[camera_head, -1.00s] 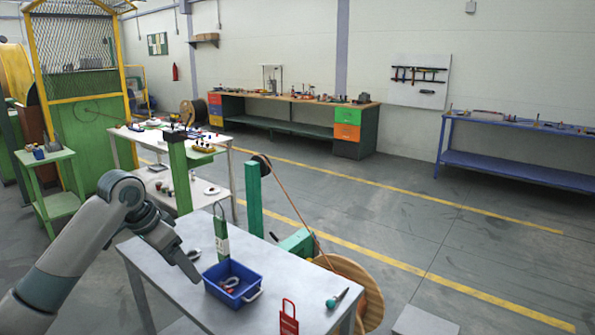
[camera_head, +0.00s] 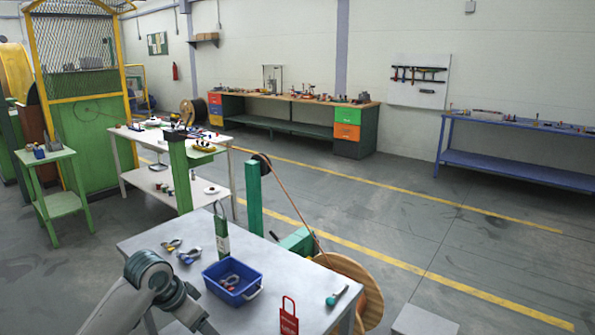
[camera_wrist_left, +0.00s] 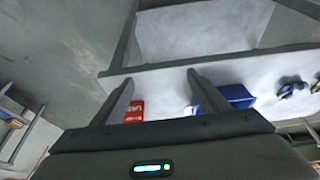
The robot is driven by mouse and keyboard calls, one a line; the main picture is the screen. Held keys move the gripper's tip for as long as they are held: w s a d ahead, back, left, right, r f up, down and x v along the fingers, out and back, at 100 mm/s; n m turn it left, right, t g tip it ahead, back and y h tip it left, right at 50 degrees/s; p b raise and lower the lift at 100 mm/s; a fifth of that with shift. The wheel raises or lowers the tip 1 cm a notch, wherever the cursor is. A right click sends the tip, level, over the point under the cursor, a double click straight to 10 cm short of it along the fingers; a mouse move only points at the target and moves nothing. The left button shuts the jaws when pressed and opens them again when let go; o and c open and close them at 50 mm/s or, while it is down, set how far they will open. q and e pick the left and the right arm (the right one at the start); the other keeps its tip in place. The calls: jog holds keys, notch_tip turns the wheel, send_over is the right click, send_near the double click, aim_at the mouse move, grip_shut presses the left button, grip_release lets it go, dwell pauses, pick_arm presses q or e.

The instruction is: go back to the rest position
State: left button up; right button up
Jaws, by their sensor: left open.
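My left arm (camera_head: 150,285) comes in low at the front of the grey table (camera_head: 300,275). Its gripper lies at or below the bottom edge of the head view, so its fingers do not show clearly there. In the left wrist view my left gripper (camera_wrist_left: 163,86) has its two fingers spread, with nothing between them. The table edge, a red tag (camera_wrist_left: 134,112) and a blue bin (camera_wrist_left: 237,96) appear beyond the fingers. My right gripper is not in view.
On the table are the blue bin (camera_head: 245,290) holding a shackle, a red tag (camera_head: 289,320), a green-handled tool (camera_head: 337,296) and two shackles (camera_head: 190,255) (camera_head: 171,245). A green post (camera_head: 254,200) and wooden reel (camera_head: 360,285) stand behind.

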pick_arm(q)
jog(key=s+d+f+n, duration=0.1)
jog(key=s+d+f, duration=0.1)
jog(key=s+f, duration=0.65)
jog(key=s+d+f+n, duration=0.1)
jog(key=s+d+f, duration=0.2)
jog(key=s+f, duration=0.55)
jog(key=s+a+f+n+y, duration=0.1)
jog(key=s+a+n, duration=0.15)
jog(key=s, duration=0.85)
jog(key=s+a+f+n+y, duration=0.1)
jog(key=s+a+y, duration=0.15)
jog(key=s, duration=0.85)
notch_tip(320, 180, down, 27)
jog(key=s+g, duration=0.1)
jog(key=s+a+f, duration=0.2)
jog(key=s+f, duration=0.7)
jog(key=s+a+f+g, duration=0.1)
jog(key=s+f, duration=0.8)
jog(key=f, duration=0.1)
jog(key=shift+s+a+h, duration=0.25)
jog(key=shift+a+h, duration=0.1)
